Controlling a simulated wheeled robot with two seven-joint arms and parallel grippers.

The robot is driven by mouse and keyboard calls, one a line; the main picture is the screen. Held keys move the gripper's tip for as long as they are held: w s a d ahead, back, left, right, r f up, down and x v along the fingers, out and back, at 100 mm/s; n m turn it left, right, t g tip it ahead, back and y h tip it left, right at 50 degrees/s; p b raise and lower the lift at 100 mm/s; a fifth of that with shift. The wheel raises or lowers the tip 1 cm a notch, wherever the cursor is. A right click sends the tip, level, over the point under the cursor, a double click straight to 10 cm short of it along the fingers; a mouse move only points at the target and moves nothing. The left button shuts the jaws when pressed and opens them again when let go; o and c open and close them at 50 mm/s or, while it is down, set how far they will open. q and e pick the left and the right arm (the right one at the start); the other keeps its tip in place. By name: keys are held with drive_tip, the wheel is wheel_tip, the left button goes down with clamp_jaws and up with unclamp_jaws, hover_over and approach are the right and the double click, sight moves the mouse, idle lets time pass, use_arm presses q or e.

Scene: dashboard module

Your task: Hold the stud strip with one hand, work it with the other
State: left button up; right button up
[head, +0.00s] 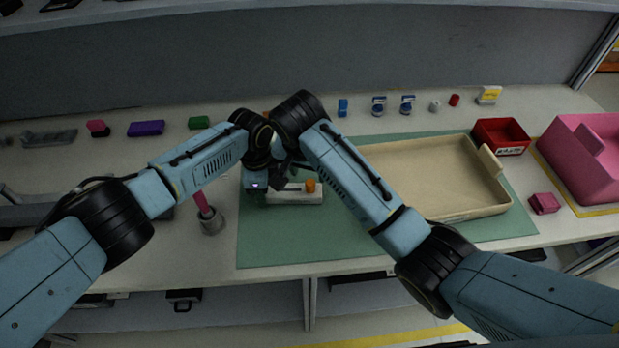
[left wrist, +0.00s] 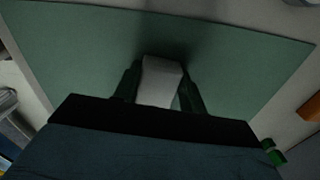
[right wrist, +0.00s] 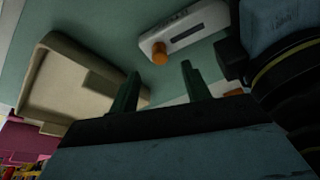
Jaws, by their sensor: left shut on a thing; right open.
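The stud strip (head: 292,197) is a white bar lying on the green mat (head: 275,240), with an orange knob (head: 310,186) near its right end. My left gripper (head: 258,188) is at the strip's left end. In the left wrist view, its fingers (left wrist: 158,88) are shut on the white end of the strip (left wrist: 160,78). My right gripper (head: 284,176) is just behind the strip in the head view, partly hidden by the arms. In the right wrist view, its fingers (right wrist: 160,88) are apart and empty, with the strip (right wrist: 190,28) and orange knob (right wrist: 159,53) beyond them.
A beige tray (head: 470,214) covers the mat's right part. A red bin (head: 502,137) and pink bin (head: 585,155) stand further right. A grey cup (head: 212,222) with a pink-handled tool stands left of the mat. Several small items line the back. The mat's front is clear.

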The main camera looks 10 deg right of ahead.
sight(310, 183)
drive_tip(key=x, duration=0.5)
drive_tip(key=shift+f, duration=0.4)
drive_tip(key=shift+c, duration=0.2)
clamp_jaws()
drive_tip(key=shift+r, duration=0.1)
drive_tip(key=shift+r, duration=3)
use_arm(q)
drive_tip(key=o, duration=1.4)
drive_tip(key=shift+c, duration=0.2)
